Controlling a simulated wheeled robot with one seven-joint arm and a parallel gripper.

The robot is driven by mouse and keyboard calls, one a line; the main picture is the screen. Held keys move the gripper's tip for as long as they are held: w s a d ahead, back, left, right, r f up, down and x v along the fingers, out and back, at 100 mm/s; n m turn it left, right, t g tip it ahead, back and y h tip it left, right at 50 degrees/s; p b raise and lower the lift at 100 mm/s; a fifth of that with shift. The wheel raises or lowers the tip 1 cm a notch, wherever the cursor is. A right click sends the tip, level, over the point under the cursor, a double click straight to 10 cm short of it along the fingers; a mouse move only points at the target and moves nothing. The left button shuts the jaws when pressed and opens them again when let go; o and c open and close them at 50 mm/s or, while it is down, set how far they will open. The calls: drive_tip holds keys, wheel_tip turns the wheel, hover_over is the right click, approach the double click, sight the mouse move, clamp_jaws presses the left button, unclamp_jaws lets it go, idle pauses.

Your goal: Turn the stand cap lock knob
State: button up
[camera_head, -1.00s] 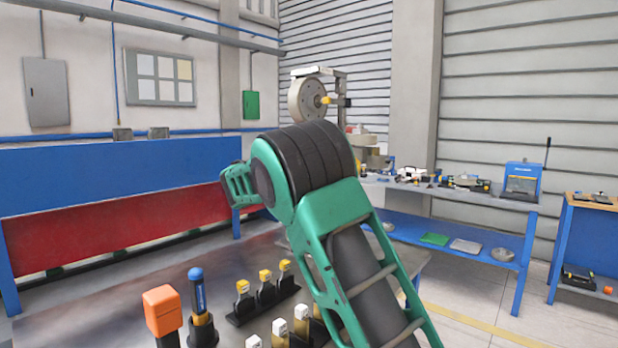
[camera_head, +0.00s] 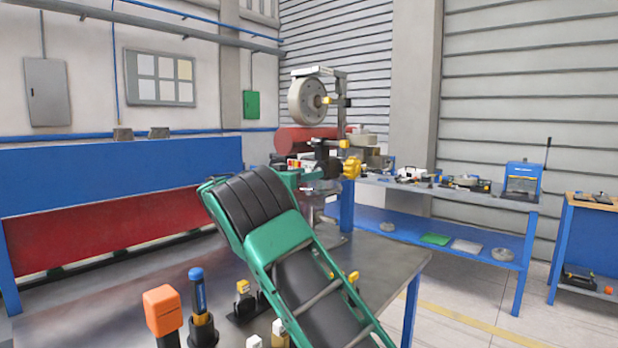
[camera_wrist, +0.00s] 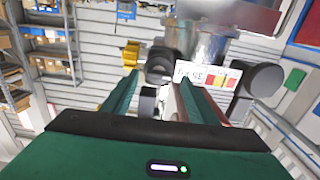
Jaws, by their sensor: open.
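A stand (camera_head: 346,105) rises at the far side of the table, with a pale wheel on top and a red cylinder (camera_head: 305,139) below it. A lobed yellow knob (camera_head: 351,167) sticks out on its right side. It also shows in the wrist view (camera_wrist: 131,54), left of a black clamp part (camera_wrist: 160,64). A round black knob (camera_wrist: 263,80) is on the right there. I cannot tell which is the cap lock knob. My gripper (camera_wrist: 158,84) is open, its green fingers pointing at the stand's fittings. In the head view, my arm largely hides it.
An orange-topped tool (camera_head: 163,310) and a blue-capped tool (camera_head: 198,300) stand at the table's near left, beside yellow-tipped and white-tipped pieces. The metal table (camera_head: 390,262) is bare at right. A blue-legged bench (camera_head: 470,236) stands behind.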

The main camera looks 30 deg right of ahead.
drive_tip(key=shift+x, duration=1.35)
drive_tip(key=shift+c, duration=0.3)
drive_tip(key=c, duration=1)
drive_tip(key=shift+n, duration=0.4)
drive_tip(key=shift+w+a+f+n, duration=0.1)
drive_tip(key=shift+a+n, duration=0.05)
drive_tip(key=shift+n, duration=4.2)
drive_tip(key=shift+w+a+n, duration=0.1)
drive_tip(key=shift+n, duration=4.25)
drive_tip(key=shift+f, duration=0.1)
